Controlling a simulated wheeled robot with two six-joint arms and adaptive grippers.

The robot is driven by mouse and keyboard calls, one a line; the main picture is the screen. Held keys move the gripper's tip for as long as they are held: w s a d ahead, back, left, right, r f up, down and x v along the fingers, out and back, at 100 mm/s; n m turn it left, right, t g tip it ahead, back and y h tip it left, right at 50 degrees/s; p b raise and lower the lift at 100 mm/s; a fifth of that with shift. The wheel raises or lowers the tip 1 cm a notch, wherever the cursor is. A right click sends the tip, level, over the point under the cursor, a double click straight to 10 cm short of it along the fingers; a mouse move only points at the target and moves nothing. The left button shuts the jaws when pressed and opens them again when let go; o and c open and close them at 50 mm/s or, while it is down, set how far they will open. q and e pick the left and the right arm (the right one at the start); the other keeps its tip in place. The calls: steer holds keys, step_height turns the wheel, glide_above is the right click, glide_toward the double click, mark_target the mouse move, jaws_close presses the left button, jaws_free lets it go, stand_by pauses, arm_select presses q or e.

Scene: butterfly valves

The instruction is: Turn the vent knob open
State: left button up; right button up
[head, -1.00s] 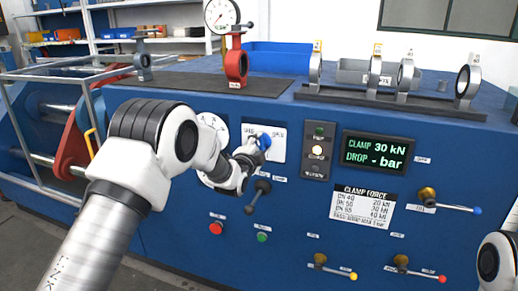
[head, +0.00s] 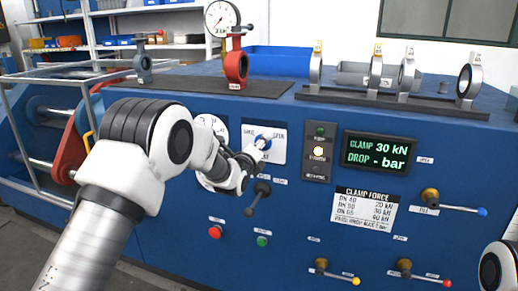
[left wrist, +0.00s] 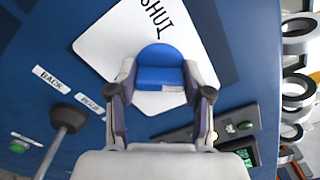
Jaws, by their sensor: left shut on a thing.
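The blue knob (head: 264,137) sits on a white plate (head: 278,150) on the front of the blue machine, with lettering at the plate's upper corners. My left gripper (head: 256,147) reaches it from the left and partly hides it. In the left wrist view the knob (left wrist: 160,68) lies between the two fingers of the left gripper (left wrist: 160,95), which are shut on its sides. The plate (left wrist: 120,40) looks tilted there, with "SHUT" partly readable. My right gripper is out of view; only a piece of my right arm shows at the lower right.
A black lever (head: 257,198) hangs just below the knob, close to my left wrist. Red (head: 215,232) and green (head: 262,241) buttons sit lower. A lamp panel (head: 319,151) and a display (head: 380,152) are to the right, with several brass valve levers below.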

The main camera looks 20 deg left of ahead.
arm_select(q)
steer(key=m, duration=0.2)
steer(key=r+m+b, duration=0.1)
steer(key=m, duration=0.1)
steer(key=shift+m, duration=0.4)
stand_by(0.4)
steer(key=o, duration=1)
steer(key=shift+o, duration=0.8)
steer(key=shift+w+f, duration=0.1)
steer(key=shift+w, duration=0.05)
steer(key=shift+f, duration=0.25)
steer(key=s, duration=1.2)
steer(key=shift+a, duration=0.2)
